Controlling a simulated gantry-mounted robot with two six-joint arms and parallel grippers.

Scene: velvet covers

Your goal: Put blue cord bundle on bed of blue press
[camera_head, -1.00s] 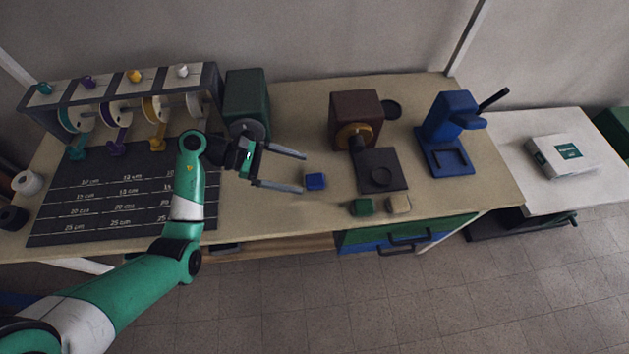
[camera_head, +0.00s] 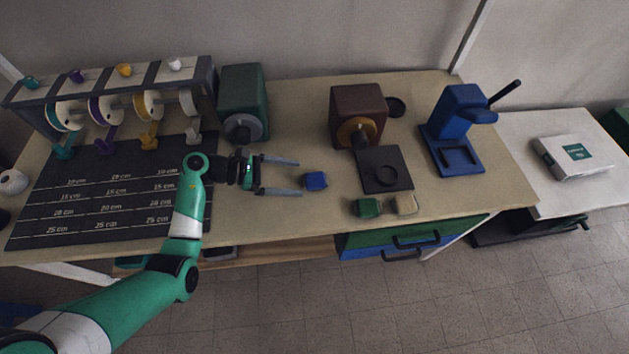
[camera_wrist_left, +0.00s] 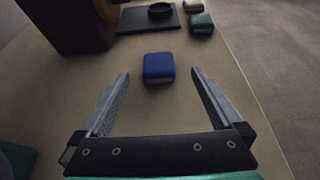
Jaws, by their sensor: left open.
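The blue cord bundle (camera_head: 316,180) is a small blue block-like piece lying on the tan table in the head view. It also shows in the left wrist view (camera_wrist_left: 158,67), just ahead of the fingertips and roughly centred between them. My left gripper (camera_head: 298,177) is open and empty, its fingers pointing right toward the bundle, not closed around it. The blue press (camera_head: 458,108) stands at the right of the table, with a handle at its upper right. Its bed (camera_head: 463,169) is a flat blue plate at the front, with nothing seen lying on it. My right gripper is not in view.
A brown machine (camera_head: 358,108) with a dark plate (camera_head: 398,184) stands between bundle and press. A green bundle (camera_head: 367,207) and a beige bundle (camera_head: 406,204) lie near the front edge. A green machine (camera_head: 242,95) and a spool rack (camera_head: 120,95) stand behind my left arm.

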